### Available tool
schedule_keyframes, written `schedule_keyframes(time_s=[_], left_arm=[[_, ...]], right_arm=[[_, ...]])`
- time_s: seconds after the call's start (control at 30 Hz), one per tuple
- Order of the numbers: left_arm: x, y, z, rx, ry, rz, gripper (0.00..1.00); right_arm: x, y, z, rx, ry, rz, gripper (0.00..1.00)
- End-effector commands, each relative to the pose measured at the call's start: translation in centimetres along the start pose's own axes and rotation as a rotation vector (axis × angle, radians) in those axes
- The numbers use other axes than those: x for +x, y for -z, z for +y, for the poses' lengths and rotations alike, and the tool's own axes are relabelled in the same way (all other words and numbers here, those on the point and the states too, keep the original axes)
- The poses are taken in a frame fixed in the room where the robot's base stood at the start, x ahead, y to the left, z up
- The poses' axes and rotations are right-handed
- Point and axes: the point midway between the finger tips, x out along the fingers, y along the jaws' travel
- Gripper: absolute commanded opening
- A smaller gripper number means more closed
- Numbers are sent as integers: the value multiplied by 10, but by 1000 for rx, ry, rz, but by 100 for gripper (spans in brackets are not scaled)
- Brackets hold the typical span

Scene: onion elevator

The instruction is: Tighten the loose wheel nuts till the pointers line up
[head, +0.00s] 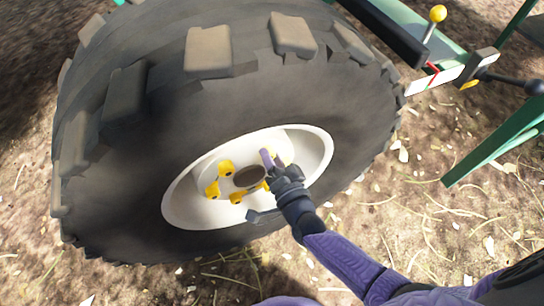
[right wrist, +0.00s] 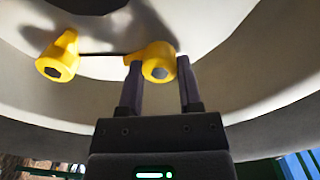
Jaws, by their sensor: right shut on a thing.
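A large black tractor tyre (head: 130,130) with a white wheel rim (head: 185,205) fills the middle of the head view. Several yellow wheel-nut pointers sit around the dark hub (head: 249,177), among them an upper left one (head: 226,168), a left one (head: 212,189) and a lower one (head: 237,197). My right gripper (head: 272,160) reaches the right side of the hub. In the right wrist view its two fingers stand either side of a yellow nut pointer (right wrist: 155,62) and are shut on it. Another yellow pointer (right wrist: 58,57) is to its left, apart from the fingers. My left gripper is not in view.
Green machine frame parts (head: 495,155) and a lever with a yellow knob (head: 438,14) stand at the upper right. The rim's raised lip surrounds the hub.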

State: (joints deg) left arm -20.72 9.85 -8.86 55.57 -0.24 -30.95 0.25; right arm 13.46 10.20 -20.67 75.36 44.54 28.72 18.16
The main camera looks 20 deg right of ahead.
Motion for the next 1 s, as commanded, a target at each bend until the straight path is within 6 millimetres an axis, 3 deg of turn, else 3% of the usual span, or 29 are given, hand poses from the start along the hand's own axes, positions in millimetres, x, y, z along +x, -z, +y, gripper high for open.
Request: schedule_keyframes(time_s=[0.4, 0.9, 0.93, 1.0], left_arm=[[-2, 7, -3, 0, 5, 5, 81], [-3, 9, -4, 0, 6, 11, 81], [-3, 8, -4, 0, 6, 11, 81], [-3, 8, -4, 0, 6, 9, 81]], right_arm=[[0, -1, 1, 153, -2, -3, 0], [-1, -1, 1, 171, -2, -3, 0], [-1, -1, 1, 171, -2, -3, 49], [0, -1, 1, 171, -2, -2, 64]])
